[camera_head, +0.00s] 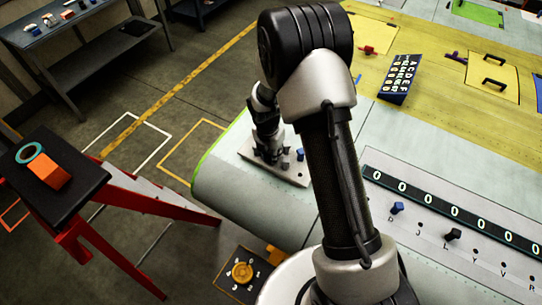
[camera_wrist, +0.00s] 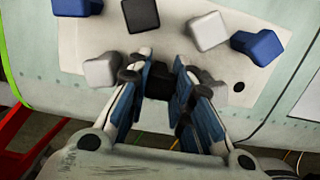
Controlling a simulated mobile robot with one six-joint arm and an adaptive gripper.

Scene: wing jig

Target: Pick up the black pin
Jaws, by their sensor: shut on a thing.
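My gripper (camera_wrist: 160,68) is shut on a black pin (camera_wrist: 158,86), which sits between its blue finger pads. It is low over the pale plate (camera_wrist: 82,45); I cannot tell whether the pin still touches the plate. Another black pin (camera_wrist: 140,15) stands beyond the fingers, at the top of the wrist view. In the head view my gripper (camera_head: 267,150) is down at the plate (camera_head: 292,177) near the wing's rounded edge, and the held pin is not clear there. A further black pin (camera_head: 453,234) stands on the numbered panel at the right.
White pins (camera_wrist: 102,71) (camera_wrist: 207,31) and blue pins (camera_wrist: 77,7) (camera_wrist: 257,47) stand close around the fingers. An empty hole (camera_wrist: 239,86) shows in the plate. A blue pin (camera_head: 397,208) is on the numbered panel (camera_head: 425,195). A red stand (camera_head: 125,197) is left of the wing.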

